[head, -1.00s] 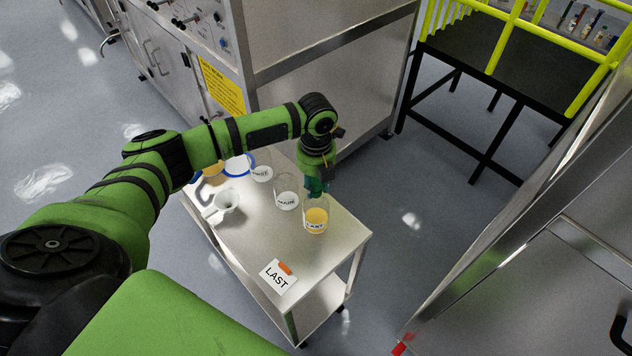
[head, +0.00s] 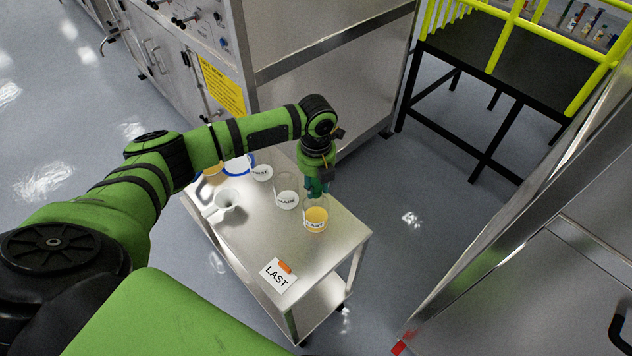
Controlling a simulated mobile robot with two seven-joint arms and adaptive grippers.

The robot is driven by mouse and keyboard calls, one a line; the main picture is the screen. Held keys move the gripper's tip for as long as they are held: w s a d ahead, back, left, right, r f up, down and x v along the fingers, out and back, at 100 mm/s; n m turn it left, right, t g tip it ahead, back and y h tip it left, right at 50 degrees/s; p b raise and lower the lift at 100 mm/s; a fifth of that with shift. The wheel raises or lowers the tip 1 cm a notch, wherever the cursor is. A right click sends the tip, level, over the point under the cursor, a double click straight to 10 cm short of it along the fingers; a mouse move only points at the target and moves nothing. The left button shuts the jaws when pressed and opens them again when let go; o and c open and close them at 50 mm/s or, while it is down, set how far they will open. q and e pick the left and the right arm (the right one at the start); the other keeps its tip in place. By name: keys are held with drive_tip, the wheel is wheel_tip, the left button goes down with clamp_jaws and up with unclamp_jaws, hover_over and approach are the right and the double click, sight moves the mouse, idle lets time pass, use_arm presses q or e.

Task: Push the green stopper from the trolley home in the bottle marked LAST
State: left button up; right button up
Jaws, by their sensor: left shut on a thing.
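The bottle marked LAST (head: 316,220) stands upright on the steel trolley (head: 336,253), near its right edge, with yellow-orange contents. My left gripper (head: 317,190) points down right over its mouth. It is shut on a small green thing, which looks like the green stopper. The fingers and the stopper blend together at this size, so I cannot tell how far it sits in the neck. My right gripper is not in view.
Just left of it stands a bottle marked MAIN (head: 287,199), then another labelled bottle (head: 262,173) farther back. A white funnel-like vessel (head: 226,200) is on the left side. A LAST card (head: 275,279) with an orange piece (head: 285,267) lies at the front.

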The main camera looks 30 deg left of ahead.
sight(316, 182)
use_arm(q)
drive_tip(key=shift+f+b, duration=0.6)
drive_tip(key=shift+f, duration=0.65)
drive_tip(key=o, duration=1.1)
drive_tip(key=shift+r, duration=0.15)
wheel_tip(316, 182, up, 12)
drive_tip(key=shift+f, duration=0.1)
drive_tip(key=shift+f, duration=0.1)
